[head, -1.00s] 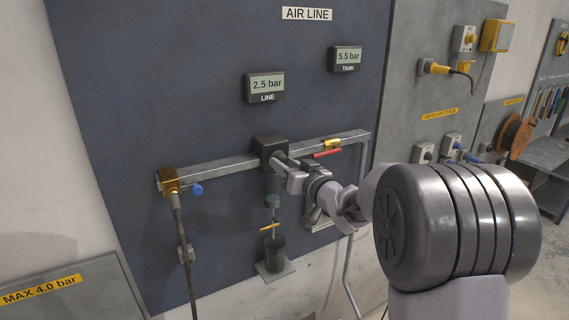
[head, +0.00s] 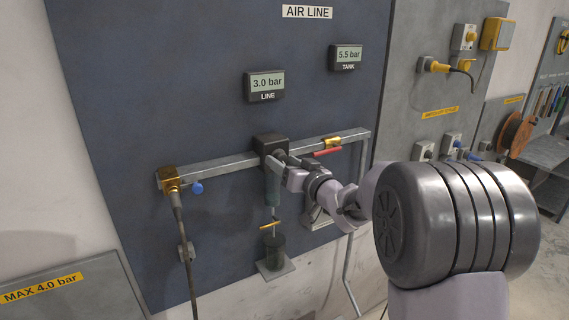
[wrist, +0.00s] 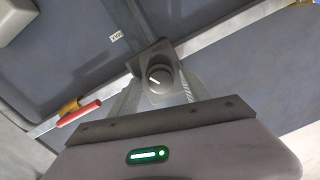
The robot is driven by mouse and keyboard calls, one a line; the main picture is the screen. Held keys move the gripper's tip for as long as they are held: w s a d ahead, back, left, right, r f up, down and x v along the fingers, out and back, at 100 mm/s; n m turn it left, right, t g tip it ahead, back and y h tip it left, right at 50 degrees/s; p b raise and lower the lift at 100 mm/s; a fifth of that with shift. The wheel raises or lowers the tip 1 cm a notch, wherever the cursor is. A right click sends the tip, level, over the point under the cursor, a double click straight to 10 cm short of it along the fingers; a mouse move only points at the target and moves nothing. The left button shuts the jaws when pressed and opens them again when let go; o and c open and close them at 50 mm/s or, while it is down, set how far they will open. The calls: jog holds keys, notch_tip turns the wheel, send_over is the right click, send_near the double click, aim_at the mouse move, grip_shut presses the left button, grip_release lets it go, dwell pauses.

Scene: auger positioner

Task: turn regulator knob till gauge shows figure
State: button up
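The regulator is a dark block (head: 268,147) on the metal pipe; in the wrist view its round grey knob (wrist: 158,77) faces me, with a pale pointer line. The LINE gauge (head: 266,85) reads 3.0 bar. The TANK gauge (head: 346,57) reads 5.5 bar. My gripper (head: 280,163) is at the knob. In the wrist view its two fingers (wrist: 158,84) stand on either side of the knob, with a narrow gap visible at each side, so it looks open around it. In the head view the knob is hidden by my gripper.
A red-handled valve (head: 327,152) sits on the pipe just right of the regulator. A blue knob (head: 196,188) and brass fitting (head: 171,181) are at the left end. A filter bowl (head: 272,190) hangs below. A sign (head: 42,287) reads MAX 4.0 bar.

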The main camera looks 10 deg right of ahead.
jog(key=v, duration=1.7)
jog(key=shift+s, duration=0.25)
jog(key=s+d+f+m+g+h+b, duration=0.2)
jog(key=s+f+m+g+h+b, duration=0.3)
jog(key=s+f+h+b, duration=0.45)
jog(key=s+a+f+g+y+b, duration=0.2)
jog(key=s+a+f+g, duration=0.1)
jog(key=s+a+f, duration=0.3)
jog(key=s+a+f+g+y+b, duration=0.2)
jog(key=s+a+f, duration=0.4)
jog(key=s, duration=0.5)
jog(key=shift+s+f+m+g+y+b, duration=0.3)
jog(key=shift+f+g+y+b, duration=0.1)
jog(key=shift+f+y, duration=0.15)
